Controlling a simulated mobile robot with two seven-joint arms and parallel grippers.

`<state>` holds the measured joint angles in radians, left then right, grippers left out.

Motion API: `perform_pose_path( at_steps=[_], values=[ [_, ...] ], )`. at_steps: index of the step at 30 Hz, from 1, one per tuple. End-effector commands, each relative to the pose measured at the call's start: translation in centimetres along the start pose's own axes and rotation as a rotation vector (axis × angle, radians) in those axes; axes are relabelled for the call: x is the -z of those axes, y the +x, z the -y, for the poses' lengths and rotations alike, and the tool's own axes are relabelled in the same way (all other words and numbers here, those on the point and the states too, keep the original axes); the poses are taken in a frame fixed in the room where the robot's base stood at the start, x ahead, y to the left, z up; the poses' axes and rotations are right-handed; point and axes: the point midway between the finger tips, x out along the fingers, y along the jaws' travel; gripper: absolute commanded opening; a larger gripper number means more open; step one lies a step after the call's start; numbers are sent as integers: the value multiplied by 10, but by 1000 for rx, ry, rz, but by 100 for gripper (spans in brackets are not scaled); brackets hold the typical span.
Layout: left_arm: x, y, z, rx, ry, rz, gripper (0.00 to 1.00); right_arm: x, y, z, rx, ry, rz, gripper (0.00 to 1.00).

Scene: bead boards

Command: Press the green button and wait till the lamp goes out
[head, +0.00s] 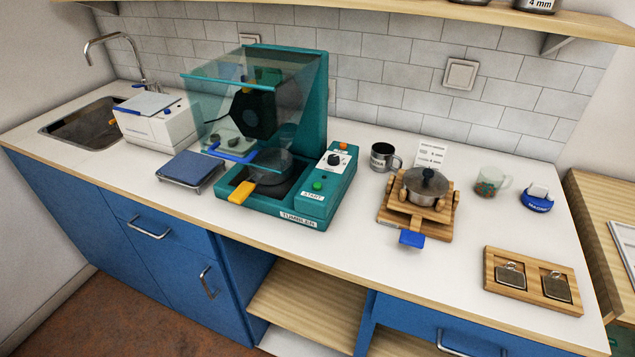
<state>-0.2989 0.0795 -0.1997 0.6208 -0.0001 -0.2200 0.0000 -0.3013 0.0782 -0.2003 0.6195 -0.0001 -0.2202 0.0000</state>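The teal machine labelled TUMBLER (325,95) stands on the white counter. Its clear hood (225,85) is tilted up, and a dark drum (253,112) shows behind it. On its control box, the small green button (318,186) sits just above a START label. An orange lamp (343,146) sits at the back of the box, behind a black dial (333,160); I cannot tell if it is lit. A round grey pan (270,165) and a yellow handle (242,191) are at the machine's base. Neither of my grippers is in view.
Left of the machine are a blue-topped plate (190,169), a white box (160,127) and a sink (75,132). To its right are a dark mug (381,158), a wooden stand (440,221) with a metal pot and a wooden tray (493,272). The counter front near the control box is clear.

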Motion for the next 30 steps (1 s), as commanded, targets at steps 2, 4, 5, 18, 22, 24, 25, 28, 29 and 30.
perform_pose_path(
  at_steps=[2, 4, 5, 18, 22, 24, 25, 28, 29, 30],
  values=[
    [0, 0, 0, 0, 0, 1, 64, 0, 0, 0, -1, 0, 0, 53],
    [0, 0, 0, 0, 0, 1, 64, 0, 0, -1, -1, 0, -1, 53],
    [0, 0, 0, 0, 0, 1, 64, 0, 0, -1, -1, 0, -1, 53],
    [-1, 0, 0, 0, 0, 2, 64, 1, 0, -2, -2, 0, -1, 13],
    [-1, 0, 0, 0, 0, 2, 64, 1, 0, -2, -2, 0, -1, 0],
    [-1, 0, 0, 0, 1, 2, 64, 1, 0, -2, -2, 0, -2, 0],
    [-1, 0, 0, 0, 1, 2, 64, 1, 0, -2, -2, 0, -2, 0],
    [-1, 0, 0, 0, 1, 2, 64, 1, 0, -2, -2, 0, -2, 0],
    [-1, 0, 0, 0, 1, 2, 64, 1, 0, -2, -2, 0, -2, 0],
    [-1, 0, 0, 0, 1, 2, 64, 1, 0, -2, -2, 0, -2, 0]
  ],
)
